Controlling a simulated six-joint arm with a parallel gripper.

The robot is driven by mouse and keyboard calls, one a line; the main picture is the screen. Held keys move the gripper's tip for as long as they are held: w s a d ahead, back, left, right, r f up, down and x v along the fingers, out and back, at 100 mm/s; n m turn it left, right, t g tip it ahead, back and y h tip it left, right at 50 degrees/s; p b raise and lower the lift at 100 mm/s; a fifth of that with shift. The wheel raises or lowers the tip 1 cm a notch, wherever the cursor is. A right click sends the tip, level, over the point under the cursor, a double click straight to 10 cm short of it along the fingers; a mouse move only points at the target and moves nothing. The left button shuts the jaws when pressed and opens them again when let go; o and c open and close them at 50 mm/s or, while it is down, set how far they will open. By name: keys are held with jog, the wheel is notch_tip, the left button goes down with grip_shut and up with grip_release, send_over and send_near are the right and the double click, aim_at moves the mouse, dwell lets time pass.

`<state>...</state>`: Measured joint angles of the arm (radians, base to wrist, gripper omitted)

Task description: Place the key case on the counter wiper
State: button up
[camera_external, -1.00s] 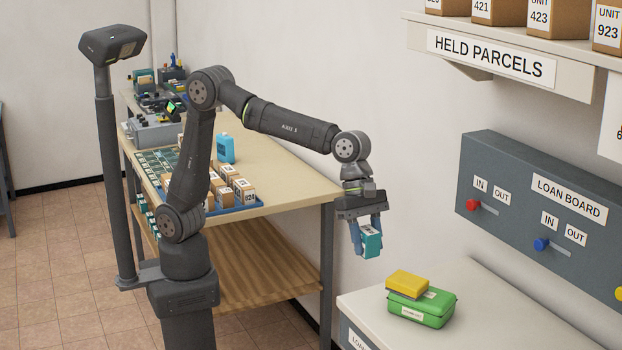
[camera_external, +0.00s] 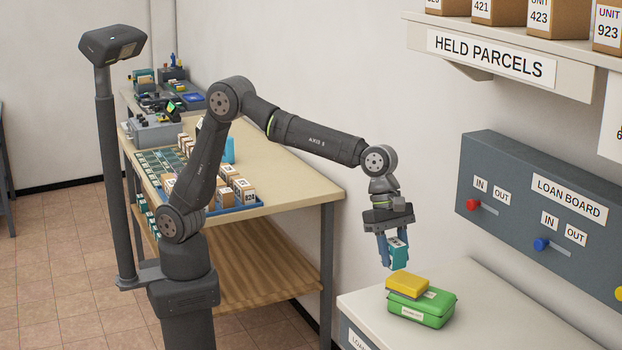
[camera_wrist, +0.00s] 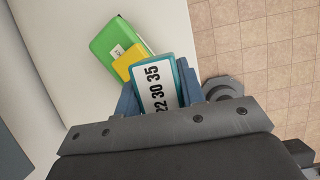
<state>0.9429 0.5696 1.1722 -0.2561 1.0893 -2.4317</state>
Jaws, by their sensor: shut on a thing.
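My gripper (camera_external: 391,248) is shut on the key case (camera_external: 398,254), a teal block with a white number label. In the wrist view the key case (camera_wrist: 158,85) sits between the blue fingers, its label reading 30 35 in part. The counter wiper (camera_external: 407,285) looks to be the yellow block with a grey underside, lying on a green case (camera_external: 421,310) on the counter. The key case is held in the air just above the yellow block. In the wrist view the yellow block (camera_wrist: 127,63) is partly hidden behind the key case.
The counter (camera_external: 490,316) is clear around the green case. The loan board (camera_external: 540,205) with knobs is on the wall to the right, below the held parcels shelf (camera_external: 490,75). A workbench (camera_external: 290,180) with a blue tray of small boxes stands to the left.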

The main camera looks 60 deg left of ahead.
aim_at(397, 282)
jog(key=shift+w+f, duration=0.5)
jog(key=shift+w, duration=0.35)
jog(key=shift+f, duration=2)
jog(key=shift+f, duration=0.1)
jog(key=o, duration=1.1)
jog(key=v, duration=1.2)
